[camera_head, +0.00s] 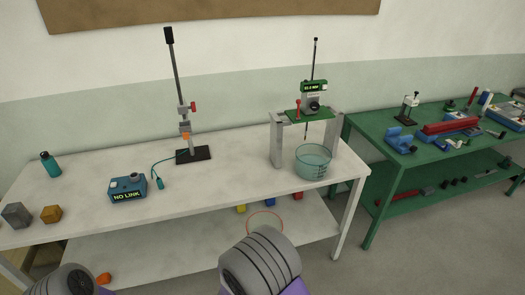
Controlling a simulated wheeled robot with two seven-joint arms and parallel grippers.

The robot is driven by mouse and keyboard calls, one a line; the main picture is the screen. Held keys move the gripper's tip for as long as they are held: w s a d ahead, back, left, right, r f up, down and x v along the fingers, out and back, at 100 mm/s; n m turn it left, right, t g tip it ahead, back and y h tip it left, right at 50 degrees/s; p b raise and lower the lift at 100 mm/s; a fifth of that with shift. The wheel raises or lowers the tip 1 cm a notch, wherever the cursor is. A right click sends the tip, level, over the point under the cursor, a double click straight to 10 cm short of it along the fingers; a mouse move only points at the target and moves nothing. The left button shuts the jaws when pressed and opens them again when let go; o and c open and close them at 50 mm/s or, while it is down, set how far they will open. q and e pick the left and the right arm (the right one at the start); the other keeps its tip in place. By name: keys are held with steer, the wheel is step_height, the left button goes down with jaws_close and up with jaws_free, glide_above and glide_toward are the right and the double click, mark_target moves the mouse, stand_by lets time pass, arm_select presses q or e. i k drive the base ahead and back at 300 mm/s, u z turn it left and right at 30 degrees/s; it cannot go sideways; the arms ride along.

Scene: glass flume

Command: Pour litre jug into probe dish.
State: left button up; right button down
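A clear teal glass vessel (313,162) with dark markings on its side stands upright on the white bench, near its right end. It is under the probe of a grey frame stand (277,140). I cannot tell whether this vessel is the litre jug or the probe dish, and I make out no second one like it. Whether it holds liquid is not clear. Grey ridged parts of my arms show at the bottom edge, at the left and in the middle. Neither gripper's fingers are in view.
The white bench (225,195) also bears a blue NO LINK box (128,188), a clamp stand (193,155), a teal bottle (50,165) and two blocks. A thin red ring (265,213) shows by the lower shelf. A green table (385,175) with tools stands right.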

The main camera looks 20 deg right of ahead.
mark_target(313, 162)
steer(key=u, duration=0.05)
steer(key=i, duration=1)
steer(key=z, duration=0.95)
steer(key=i, duration=0.55)
steer(key=z, duration=0.55)
